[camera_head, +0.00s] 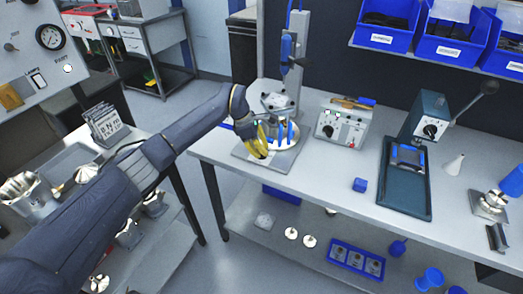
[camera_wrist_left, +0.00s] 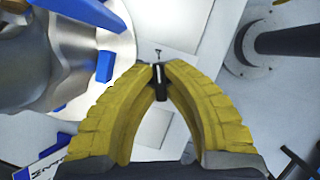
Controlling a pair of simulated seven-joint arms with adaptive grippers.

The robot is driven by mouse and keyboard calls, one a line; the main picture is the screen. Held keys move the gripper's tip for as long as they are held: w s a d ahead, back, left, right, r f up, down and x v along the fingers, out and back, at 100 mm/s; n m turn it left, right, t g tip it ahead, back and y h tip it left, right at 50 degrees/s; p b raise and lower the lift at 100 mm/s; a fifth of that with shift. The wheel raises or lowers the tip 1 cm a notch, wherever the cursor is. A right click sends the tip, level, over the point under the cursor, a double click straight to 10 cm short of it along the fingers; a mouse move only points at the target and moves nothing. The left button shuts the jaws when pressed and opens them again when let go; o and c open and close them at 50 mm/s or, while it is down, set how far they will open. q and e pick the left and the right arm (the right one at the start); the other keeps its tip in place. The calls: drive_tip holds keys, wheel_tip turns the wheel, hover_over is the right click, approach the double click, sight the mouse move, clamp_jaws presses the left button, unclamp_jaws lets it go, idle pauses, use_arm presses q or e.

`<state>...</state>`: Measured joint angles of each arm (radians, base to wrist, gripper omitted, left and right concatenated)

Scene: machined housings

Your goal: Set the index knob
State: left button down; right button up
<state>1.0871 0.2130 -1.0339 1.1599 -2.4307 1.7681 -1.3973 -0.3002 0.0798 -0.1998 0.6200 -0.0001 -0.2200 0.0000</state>
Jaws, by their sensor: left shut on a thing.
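The index knob (camera_wrist_left: 160,82) is a small black knob with a white pointer line, seen in the left wrist view between the yellow fingertips. My left gripper (camera_wrist_left: 160,74) is shut on it, one finger on each side. In the head view my left gripper (camera_head: 260,152) is at the front left of a drill-like station (camera_head: 285,85), beside its round plate with blue clamps (camera_head: 282,133). The knob is hidden there by the fingers. The pointer runs roughly up and down in the wrist view; any scale marks are too small to read. My right gripper is not in view.
The station stands on a light grey bench (camera_head: 330,165). A control box (camera_head: 343,125) with dials and a dark green press (camera_head: 412,160) stand to the right. A blue block (camera_head: 360,185) lies at the bench front. In the wrist view, metal and blue clamps (camera_wrist_left: 104,66) are close left.

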use_arm(q)
drive_tip(key=shift+n, duration=0.3)
drive_tip(key=n+t, duration=0.1)
drive_tip(key=n, duration=0.2)
drive_tip(key=n+t, duration=0.1)
drive_tip(key=n, duration=0.1)
drive_tip(key=shift+n+y, duration=0.4)
drive_tip(key=n+t+y, duration=0.1)
drive_tip(key=n, duration=0.2)
drive_tip(key=n+t, duration=0.1)
drive_tip(key=n, duration=0.3)
drive_tip(key=shift+y, duration=0.4)
drive_tip(key=n+y, duration=0.1)
drive_tip(key=n, duration=0.2)
drive_tip(key=n+y, duration=0.1)
drive_tip(key=n, duration=0.2)
drive_tip(key=shift+n+t+y, duration=0.3)
drive_tip(key=shift+t, duration=0.1)
drive_tip(key=n+y, duration=0.1)
drive_tip(key=n, duration=0.2)
drive_tip(key=n+g+y, duration=0.1)
drive_tip(key=n, duration=0.2)
drive_tip(key=shift+n, duration=0.4)
drive_tip(key=c, duration=1.5)
unclamp_jaws()
drive_tip(key=shift+o, duration=0.2)
